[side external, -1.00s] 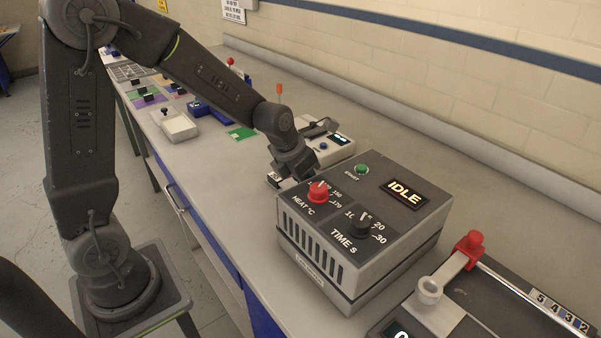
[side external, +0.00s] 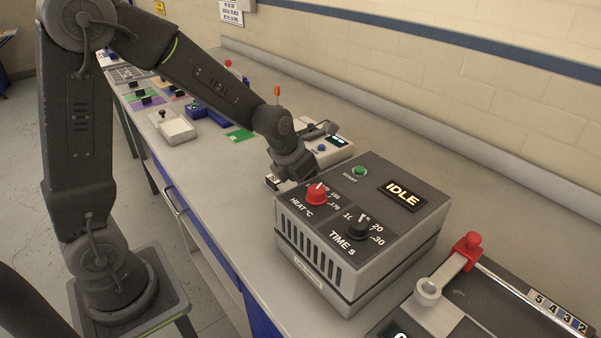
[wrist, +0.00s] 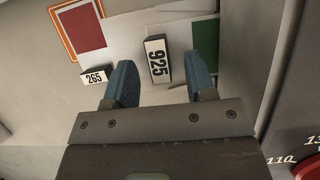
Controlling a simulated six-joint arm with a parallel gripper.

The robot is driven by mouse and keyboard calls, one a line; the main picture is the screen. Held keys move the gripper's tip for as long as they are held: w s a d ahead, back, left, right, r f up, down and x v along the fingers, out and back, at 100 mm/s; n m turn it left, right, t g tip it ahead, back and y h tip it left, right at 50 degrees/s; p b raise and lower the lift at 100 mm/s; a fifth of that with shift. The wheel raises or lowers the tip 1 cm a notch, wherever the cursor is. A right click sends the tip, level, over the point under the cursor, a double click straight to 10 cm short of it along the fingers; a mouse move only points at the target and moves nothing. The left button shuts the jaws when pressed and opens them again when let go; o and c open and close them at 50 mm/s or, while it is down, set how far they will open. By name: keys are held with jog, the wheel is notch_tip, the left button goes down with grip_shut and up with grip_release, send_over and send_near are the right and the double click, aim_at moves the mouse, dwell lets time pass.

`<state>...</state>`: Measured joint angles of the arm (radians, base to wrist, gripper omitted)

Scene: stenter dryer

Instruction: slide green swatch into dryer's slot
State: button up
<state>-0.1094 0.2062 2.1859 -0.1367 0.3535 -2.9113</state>
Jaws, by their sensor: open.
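A dark green swatch (wrist: 204,48) lies flat on a white card (wrist: 185,30) in the wrist view. A block marked 925 (wrist: 158,58) stands on the white card, left of the green patch. My gripper (wrist: 163,80) is open, with its two blue fingers on either side of the 925 block and a gap to each. In the side view my gripper (side external: 273,182) is low by the left side of the grey dryer (side external: 360,225), whose display reads IDLE. The dryer's slot is not visible, and the swatch near my gripper is hidden in the side view.
A red swatch with an orange border (wrist: 82,30) and a block marked 265 (wrist: 94,75) lie left of my fingers. A white device (side external: 332,150) stands behind my gripper. A slider unit with a red knob (side external: 467,244) is at the right.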

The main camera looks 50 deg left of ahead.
jog(key=v, duration=1.3)
jog(key=s+d+m, duration=0.1)
jog(key=s+m, duration=0.4)
jog(key=m, duration=0.7)
jog(key=s+d+r+m, duration=0.1)
jog(key=s+m, duration=0.4)
jog(key=m, duration=0.7)
jog(key=s+d+m+t, duration=0.1)
jog(key=s+m, duration=0.4)
jog(key=m, duration=0.7)
jog(key=shift+s+d+r, duration=0.15)
jog(key=shift+d, duration=0.2)
